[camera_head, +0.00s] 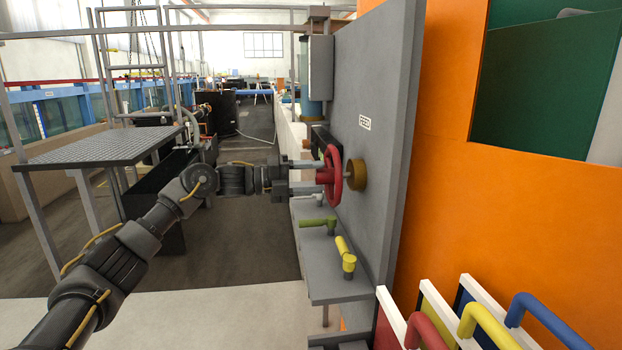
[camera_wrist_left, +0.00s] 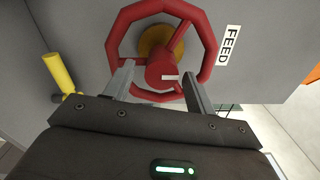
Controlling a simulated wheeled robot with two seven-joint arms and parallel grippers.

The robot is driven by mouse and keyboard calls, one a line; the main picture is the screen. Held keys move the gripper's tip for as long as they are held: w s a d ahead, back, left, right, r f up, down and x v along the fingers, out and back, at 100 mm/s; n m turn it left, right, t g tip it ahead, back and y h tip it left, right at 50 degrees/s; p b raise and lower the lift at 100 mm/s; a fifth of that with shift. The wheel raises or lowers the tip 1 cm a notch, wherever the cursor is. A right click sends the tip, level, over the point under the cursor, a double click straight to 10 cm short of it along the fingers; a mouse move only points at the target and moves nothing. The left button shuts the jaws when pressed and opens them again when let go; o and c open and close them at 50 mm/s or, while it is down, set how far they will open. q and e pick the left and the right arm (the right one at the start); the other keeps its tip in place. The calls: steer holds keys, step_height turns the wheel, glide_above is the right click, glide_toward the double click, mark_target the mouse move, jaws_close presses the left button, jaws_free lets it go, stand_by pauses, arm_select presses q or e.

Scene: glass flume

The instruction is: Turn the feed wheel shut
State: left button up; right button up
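The red feed wheel (camera_head: 333,176) stands on a brass-coloured boss (camera_head: 357,175) on the grey panel, beside a "FEED" label (camera_head: 365,123). In the left wrist view the wheel (camera_wrist_left: 164,68) shows as an angular rim with spokes and a central hub. My left gripper (camera_head: 316,176) is at the near face of the wheel. Its two fingers (camera_wrist_left: 157,68) are spread apart, one either side of the hub, and overlap the lower rim in the left wrist view. I cannot tell whether they touch it. My right gripper is in neither view.
Below the wheel, a grey ledge (camera_head: 335,270) carries a green handle (camera_head: 318,223) and a yellow handle (camera_head: 346,254). Red, yellow and blue handles (camera_head: 545,315) stand at the lower right by an orange wall (camera_head: 440,190). A grated platform (camera_head: 95,147) is at left.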

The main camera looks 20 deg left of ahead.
arm_select(q)
steer(key=shift+a, duration=0.2)
steer(key=b+v, duration=0.2)
steer(key=v, duration=0.8)
steer(key=shift+s+a, duration=0.2)
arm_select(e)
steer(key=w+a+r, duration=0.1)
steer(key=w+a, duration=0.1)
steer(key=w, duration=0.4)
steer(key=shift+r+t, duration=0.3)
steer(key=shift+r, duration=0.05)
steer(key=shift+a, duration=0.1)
